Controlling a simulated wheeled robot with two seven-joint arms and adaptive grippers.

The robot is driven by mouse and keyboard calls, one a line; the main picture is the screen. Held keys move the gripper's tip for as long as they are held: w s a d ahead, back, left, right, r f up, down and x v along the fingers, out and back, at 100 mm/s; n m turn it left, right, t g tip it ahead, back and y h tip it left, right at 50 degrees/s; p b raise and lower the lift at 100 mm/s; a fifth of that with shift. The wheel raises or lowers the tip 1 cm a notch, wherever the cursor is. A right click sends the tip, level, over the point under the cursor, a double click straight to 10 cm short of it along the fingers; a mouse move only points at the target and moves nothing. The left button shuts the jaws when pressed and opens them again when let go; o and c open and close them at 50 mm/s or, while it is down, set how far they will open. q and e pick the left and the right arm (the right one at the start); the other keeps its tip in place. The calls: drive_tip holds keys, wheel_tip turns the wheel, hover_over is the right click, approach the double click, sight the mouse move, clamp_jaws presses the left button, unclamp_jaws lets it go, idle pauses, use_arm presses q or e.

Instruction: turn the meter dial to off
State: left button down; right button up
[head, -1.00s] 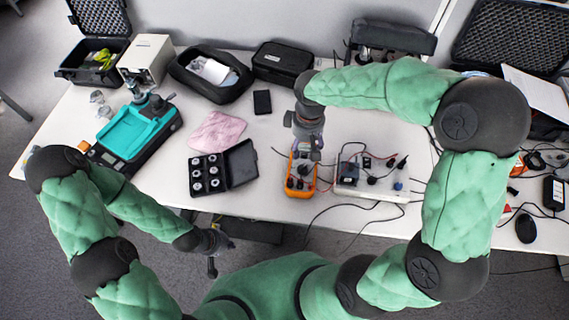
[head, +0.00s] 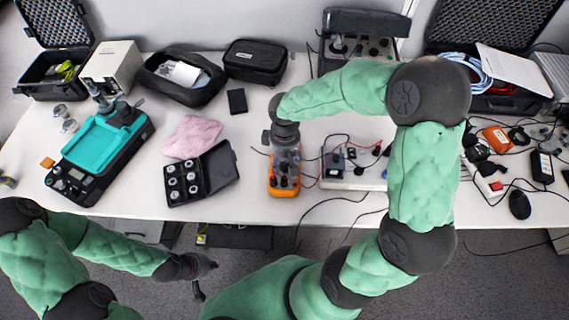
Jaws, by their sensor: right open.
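The meter (head: 284,190) is an orange handheld unit with a dark face, lying on the white table near its front edge. Several plugs or leads sit in its lower part. My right gripper (head: 285,150) is over the upper part of the meter, pointing down at it. It hides the meter's display and most of the dial, so I cannot tell the dial's setting or whether the fingers touch it. My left gripper (head: 203,278) is off the table's front edge, low and away from the meter. It looks empty, with its fingers spread.
A teal-topped device (head: 103,145) is farther left. Loose cables hang over the front edge.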

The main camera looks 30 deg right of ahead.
drive_tip(key=shift+f, duration=0.4)
drive_tip(key=c, duration=1.1)
drive_tip(key=shift+c, duration=0.2)
drive_tip(key=n+p, duration=0.4)
drive_tip(key=shift+r, duration=0.15)
drive_tip(key=shift+n+p, duration=1.3)
drive_tip(key=shift+n, duration=0.6)
drive_tip(key=shift+a, duration=0.1)
